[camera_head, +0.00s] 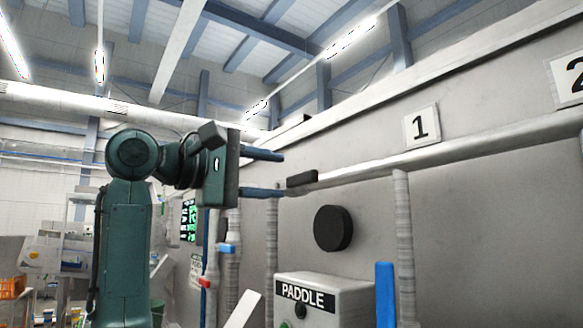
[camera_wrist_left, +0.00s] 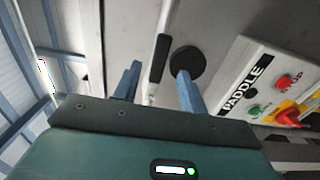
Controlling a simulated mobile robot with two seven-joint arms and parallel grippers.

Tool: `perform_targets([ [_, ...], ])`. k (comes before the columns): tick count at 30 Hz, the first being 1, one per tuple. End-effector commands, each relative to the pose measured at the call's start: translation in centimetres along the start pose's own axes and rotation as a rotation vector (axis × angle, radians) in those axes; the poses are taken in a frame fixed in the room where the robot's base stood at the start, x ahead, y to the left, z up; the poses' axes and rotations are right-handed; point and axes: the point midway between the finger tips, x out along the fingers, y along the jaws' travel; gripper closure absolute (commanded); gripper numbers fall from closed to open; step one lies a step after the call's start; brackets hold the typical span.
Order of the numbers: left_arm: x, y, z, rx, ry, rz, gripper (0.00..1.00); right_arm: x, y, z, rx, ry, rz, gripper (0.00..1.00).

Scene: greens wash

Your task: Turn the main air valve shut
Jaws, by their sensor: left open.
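A short black bar-shaped handle (camera_head: 302,178) sits by the pale pipe on the grey wall; it looks like the air valve's lever, though no label on it can be read. It lies roughly along the pipe. My left gripper (camera_head: 282,173) is open and empty, with its two blue fingers pointing at the wall just left of the handle. In the left wrist view the handle (camera_wrist_left: 159,58) appears between the fingertips (camera_wrist_left: 158,72), beyond them; I see no contact. A black round disc (camera_head: 333,228) is on the wall below right. My right gripper is not in view.
A grey PADDLE control box (camera_head: 325,294) stands out below the disc; its red and green buttons show in the left wrist view. A blue upright bar (camera_head: 385,295) and vertical pipes (camera_head: 404,240) are nearby. Number plate 1 (camera_head: 421,126) is on the wall above.

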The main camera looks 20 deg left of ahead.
Motion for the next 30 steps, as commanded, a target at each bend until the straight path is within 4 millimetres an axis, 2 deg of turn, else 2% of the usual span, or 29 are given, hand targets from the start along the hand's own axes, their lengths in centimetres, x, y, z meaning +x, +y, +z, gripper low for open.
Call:
perform_targets([
  [3, 2.2, 0.2, 0.0, -0.001, -0.001, -0.003, 0.58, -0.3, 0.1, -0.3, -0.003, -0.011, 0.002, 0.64],
  [9, 4.1, 0.1, -0.1, -0.001, 0.001, -0.001, 0.58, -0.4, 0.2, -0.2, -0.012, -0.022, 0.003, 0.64],
  [20, 4.5, 0.0, 0.0, 0.001, 0.001, 0.001, 0.59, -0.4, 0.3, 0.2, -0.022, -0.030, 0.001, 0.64],
  [30, 4.5, 0.0, 0.0, 0.001, 0.001, 0.001, 0.87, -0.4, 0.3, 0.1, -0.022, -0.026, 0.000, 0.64],
])
